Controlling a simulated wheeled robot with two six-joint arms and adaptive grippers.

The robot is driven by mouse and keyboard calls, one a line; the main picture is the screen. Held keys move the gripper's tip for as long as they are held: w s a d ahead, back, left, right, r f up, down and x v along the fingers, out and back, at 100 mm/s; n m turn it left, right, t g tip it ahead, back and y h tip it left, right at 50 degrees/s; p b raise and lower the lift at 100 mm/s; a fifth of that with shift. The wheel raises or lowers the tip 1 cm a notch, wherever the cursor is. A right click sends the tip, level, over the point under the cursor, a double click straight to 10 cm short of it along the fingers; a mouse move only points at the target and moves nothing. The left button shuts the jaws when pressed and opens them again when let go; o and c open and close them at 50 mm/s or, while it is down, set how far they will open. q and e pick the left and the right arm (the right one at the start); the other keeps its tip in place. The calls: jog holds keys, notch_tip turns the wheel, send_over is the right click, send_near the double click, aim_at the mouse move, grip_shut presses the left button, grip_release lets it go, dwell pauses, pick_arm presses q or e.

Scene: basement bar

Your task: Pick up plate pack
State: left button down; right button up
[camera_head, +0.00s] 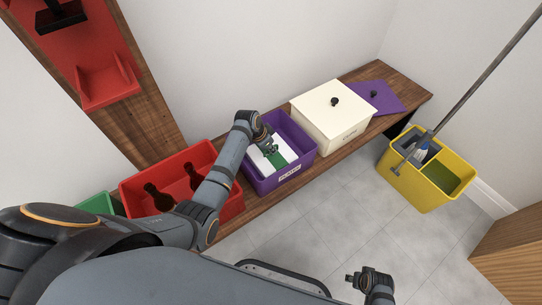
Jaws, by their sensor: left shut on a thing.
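The plate pack (259,161), white with a green band, lies inside an open purple bin (284,180) with a label on its front. The bin stands on a wooden bench. My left gripper (270,149) reaches down into the bin and is shut on the plate pack. Its fingertips are small in the picture and cover part of the pack. My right gripper (352,279) is low in the picture, over the floor and away from the bench. Its finger opening is too small to make out.
A red crate (226,211) with dark bottles stands left of the bin. A white lidded box (328,123) and a purple lid (372,97) are to its right. A yellow mop bucket (408,187) stands on the tiled floor. A wooden cabinet (515,260) is at bottom right.

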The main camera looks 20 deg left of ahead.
dwell(0.4)
pick_arm(q)
jog(key=shift+r, duration=0.4)
notch_tip(320, 180, up, 9)
jog(key=p, duration=0.3)
jog(key=shift+r, duration=0.15)
pick_arm(e)
jog(key=s+d+f, duration=0.1)
jog(key=s+f, duration=0.3)
jog(key=s, duration=0.1)
jog(key=shift+d+f, duration=0.25)
jog(key=shift+d, duration=0.05)
